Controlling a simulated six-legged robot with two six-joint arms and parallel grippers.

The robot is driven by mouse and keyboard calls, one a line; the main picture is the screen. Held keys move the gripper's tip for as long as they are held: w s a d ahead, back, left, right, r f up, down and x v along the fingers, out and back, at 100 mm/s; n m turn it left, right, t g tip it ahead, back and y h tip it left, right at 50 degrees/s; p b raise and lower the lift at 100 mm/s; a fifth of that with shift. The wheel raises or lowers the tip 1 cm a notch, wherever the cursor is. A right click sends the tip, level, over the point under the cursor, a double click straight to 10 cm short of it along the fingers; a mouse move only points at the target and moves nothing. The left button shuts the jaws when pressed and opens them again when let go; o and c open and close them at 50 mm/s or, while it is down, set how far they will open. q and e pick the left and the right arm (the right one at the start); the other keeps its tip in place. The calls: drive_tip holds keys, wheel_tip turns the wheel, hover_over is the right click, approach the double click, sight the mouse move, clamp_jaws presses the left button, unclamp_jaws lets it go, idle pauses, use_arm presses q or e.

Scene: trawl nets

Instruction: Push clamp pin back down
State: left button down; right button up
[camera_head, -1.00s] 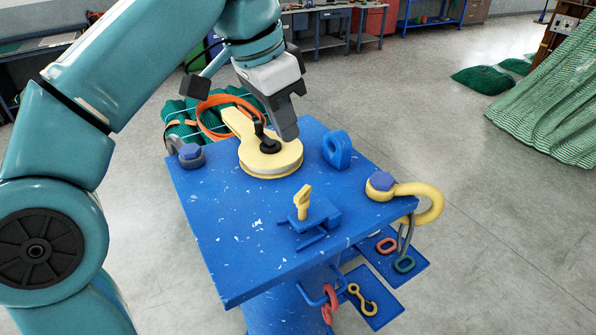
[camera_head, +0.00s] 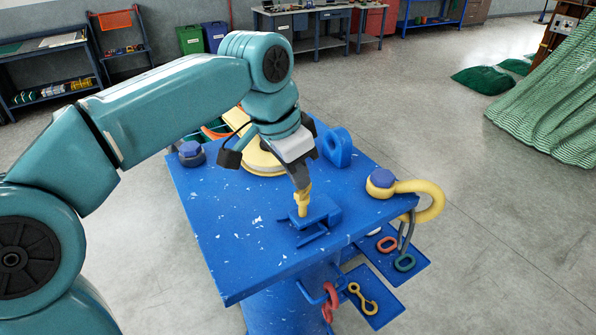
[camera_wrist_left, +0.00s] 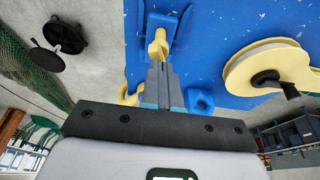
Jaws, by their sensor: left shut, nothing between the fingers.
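The yellow clamp pin (camera_head: 302,205) stands upright in the blue clamp (camera_head: 322,212) on the blue table. It also shows in the left wrist view (camera_wrist_left: 158,46). My left gripper (camera_head: 300,187) is shut and empty, reaching down with its fingertips at the top of the pin. In the left wrist view the closed fingertips (camera_wrist_left: 159,66) overlap the pin's near end; I cannot tell whether they touch it. My right gripper is not in view.
The blue table (camera_head: 230,235) also holds a yellow pulley block (camera_head: 262,162), a blue lug (camera_head: 336,150), and a yellow shackle (camera_head: 425,192) at the right edge. The front left of the tabletop is clear.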

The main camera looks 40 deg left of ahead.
use_arm(q)
wheel_tip(320, 180, down, 4)
drive_tip(key=b, duration=0.2)
drive_tip(key=shift+r+b, duration=0.25)
drive_tip(key=shift+b, duration=0.1)
drive_tip(key=shift+r, duration=0.15)
wheel_tip(320, 180, up, 4)
drive_tip(key=p, duration=0.4)
drive_tip(key=v, duration=1)
